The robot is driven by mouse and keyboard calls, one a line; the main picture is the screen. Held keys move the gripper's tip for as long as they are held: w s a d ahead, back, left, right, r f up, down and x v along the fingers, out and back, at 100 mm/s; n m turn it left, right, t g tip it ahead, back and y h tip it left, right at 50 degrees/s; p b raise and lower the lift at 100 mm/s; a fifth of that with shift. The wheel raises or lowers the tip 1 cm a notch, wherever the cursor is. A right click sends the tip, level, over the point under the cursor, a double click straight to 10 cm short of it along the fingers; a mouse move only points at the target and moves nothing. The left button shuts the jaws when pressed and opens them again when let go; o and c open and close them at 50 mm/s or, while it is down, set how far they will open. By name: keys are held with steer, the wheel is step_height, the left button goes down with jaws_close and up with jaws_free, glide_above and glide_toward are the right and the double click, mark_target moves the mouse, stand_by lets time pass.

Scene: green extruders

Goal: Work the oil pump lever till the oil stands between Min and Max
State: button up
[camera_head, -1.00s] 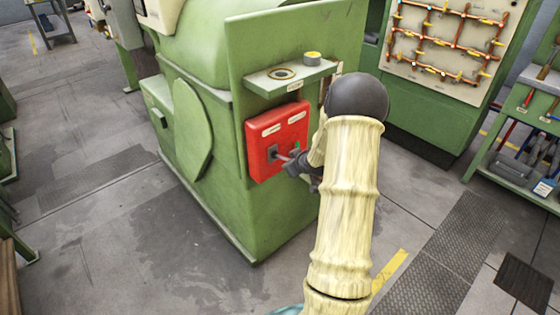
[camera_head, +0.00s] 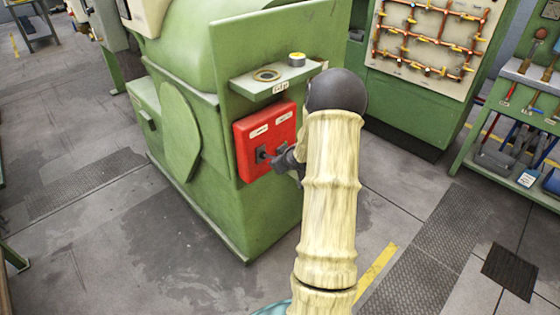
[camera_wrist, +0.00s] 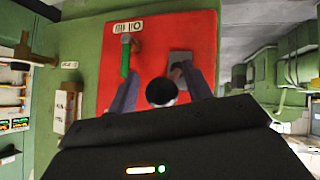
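The red box (camera_head: 250,137) is on the side of the green machine (camera_head: 225,205), with two pale labels and a dark square switch plate. A lever with a black, white-tipped knob (camera_wrist: 161,91) sticks out from the grey plate (camera_wrist: 179,57) towards the wrist camera. A green handle (camera_wrist: 125,58) is beside it on the red face. My gripper (camera_head: 283,160) is at the box's lower right. In the wrist view its fingers (camera_wrist: 161,85) stand apart on either side of the knob, with gaps showing. No oil level or Min and Max marks can be made out.
A green shelf (camera_head: 293,76) with a ring fitting and a yellow-topped cap juts out above the box. A pipe panel (camera_head: 430,35) and a tool rack (camera_head: 520,130) stand at the right. The floor (camera_head: 180,255) in front is clear.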

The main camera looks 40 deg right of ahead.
steer(key=shift+f, duration=0.1)
steer(key=p+v, duration=0.1)
steer(key=v, duration=1.6)
steer(key=shift+s, duration=0.2)
